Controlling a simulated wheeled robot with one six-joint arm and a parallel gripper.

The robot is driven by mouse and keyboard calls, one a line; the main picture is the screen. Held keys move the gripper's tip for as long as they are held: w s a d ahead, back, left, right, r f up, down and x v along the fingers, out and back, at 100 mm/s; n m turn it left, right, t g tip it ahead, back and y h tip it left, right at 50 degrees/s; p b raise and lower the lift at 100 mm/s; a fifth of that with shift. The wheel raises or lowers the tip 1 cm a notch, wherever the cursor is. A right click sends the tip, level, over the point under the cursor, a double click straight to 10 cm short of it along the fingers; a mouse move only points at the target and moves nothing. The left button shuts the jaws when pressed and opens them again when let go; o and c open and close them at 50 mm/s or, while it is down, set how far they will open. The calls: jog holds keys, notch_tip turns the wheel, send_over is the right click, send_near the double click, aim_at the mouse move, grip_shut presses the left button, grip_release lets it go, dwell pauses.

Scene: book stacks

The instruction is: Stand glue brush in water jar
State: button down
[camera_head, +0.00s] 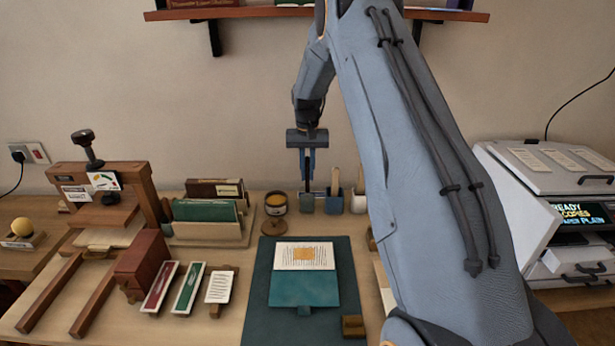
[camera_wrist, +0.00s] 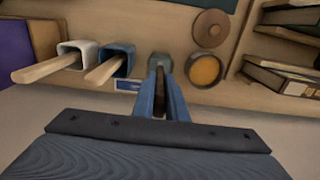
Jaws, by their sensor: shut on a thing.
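My gripper (camera_head: 307,176) points straight down above a small grey-blue jar (camera_head: 306,204) at the back of the bench. In the wrist view my gripper (camera_wrist: 160,84) is shut on a thin dark brown piece (camera_wrist: 159,78), which looks like the glue brush. Its lower end lines up with the grey-blue jar (camera_wrist: 159,60), which seems to be the water jar. The fingers hide much of the brush, so I cannot tell whether its tip is inside the jar or just above it. An amber glue pot (camera_head: 275,205) stands left of the jar.
A blue jar (camera_head: 334,204) and a white jar (camera_head: 357,204), each with a wooden-handled tool, stand close to the right. A round brown lid (camera_wrist: 210,28) lies near the glue pot. Upright books (camera_head: 207,211) stand left; a dark green mat (camera_head: 258,300) lies in front.

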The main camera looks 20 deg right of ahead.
aim_at(307, 158)
jog(key=shift+f, duration=1.3)
jog(key=c, duration=1.8)
grip_release()
jog(key=shift+o, duration=0.2)
notch_tip(307, 158, up, 11)
jog(key=b, duration=0.3)
jog(key=shift+s+a+r+b, duration=0.15)
jog(key=shift+r+b, duration=0.15)
jog(key=shift+r, duration=0.35)
jog(key=s+a+f+n, duration=0.1)
jog(key=s+a, duration=0.3)
jog(key=s, duration=0.7)
jog(key=s+a+f+n, duration=0.2)
jog(key=s+a, duration=0.3)
jog(key=s, duration=0.7)
jog(key=s+a+f+n+t, duration=0.1)
jog(key=s+a, duration=0.4)
jog(key=s, duration=0.7)
jog(key=shift+a+f+n, duration=0.15)
jog(key=shift+f+n, duration=0.15)
jog(key=shift+f, duration=0.5)
